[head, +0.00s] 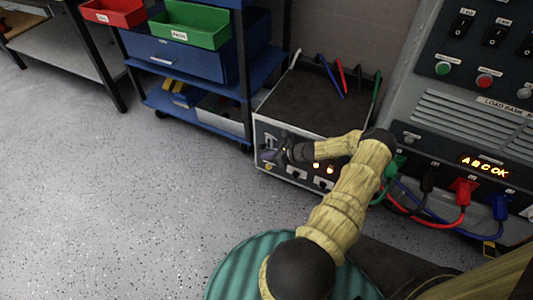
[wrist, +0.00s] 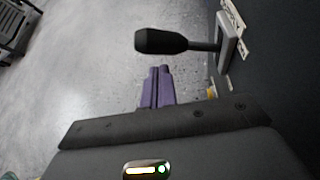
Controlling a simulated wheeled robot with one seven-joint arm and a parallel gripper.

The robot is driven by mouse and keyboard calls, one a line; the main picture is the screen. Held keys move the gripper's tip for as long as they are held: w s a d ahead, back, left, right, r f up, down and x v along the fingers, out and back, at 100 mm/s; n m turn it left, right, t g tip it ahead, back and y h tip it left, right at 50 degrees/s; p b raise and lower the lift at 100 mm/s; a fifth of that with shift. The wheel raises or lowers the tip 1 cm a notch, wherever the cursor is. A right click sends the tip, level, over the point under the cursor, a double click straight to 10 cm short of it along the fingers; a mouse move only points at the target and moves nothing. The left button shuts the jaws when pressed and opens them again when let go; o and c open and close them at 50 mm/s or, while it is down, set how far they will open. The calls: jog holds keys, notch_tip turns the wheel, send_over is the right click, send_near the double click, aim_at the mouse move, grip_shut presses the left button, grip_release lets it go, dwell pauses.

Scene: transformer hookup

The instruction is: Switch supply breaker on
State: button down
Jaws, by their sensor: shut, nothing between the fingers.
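The supply unit is a grey box (head: 310,105) on the floor with a dark top and a front panel. A lever with a black knob (wrist: 165,41) stands out from a light plate (wrist: 231,40) on a dark panel in the wrist view; I take it to be the supply breaker. My gripper (wrist: 158,86) has purple fingers pressed together with nothing between them. They are beside the lever, just below it in the picture, and appear apart from it. In the head view my gripper (head: 281,153) is at the left of the box's front panel, and my wrist hides part of that panel.
A load bank (head: 455,120) with switches, an "ABCOK" display (head: 485,167) and coloured plugged cables (head: 462,190) stands at the right. A blue cart (head: 190,60) with bins is behind left. The floor at left is clear.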

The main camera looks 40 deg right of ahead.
jog(key=shift+w+d+r+p, duration=0.1)
jog(key=shift+d+r+p, duration=0.05)
jog(key=shift+r+p, duration=0.45)
jog(key=shift+w+d+r+p, duration=0.1)
jog(key=shift+d+r+p, duration=0.05)
jog(key=shift+r+p, duration=0.4)
jog(key=p+v, duration=0.4)
jog(key=v, duration=1.3)
jog(key=shift+s+p, duration=0.2)
jog(key=shift+p, duration=0.1)
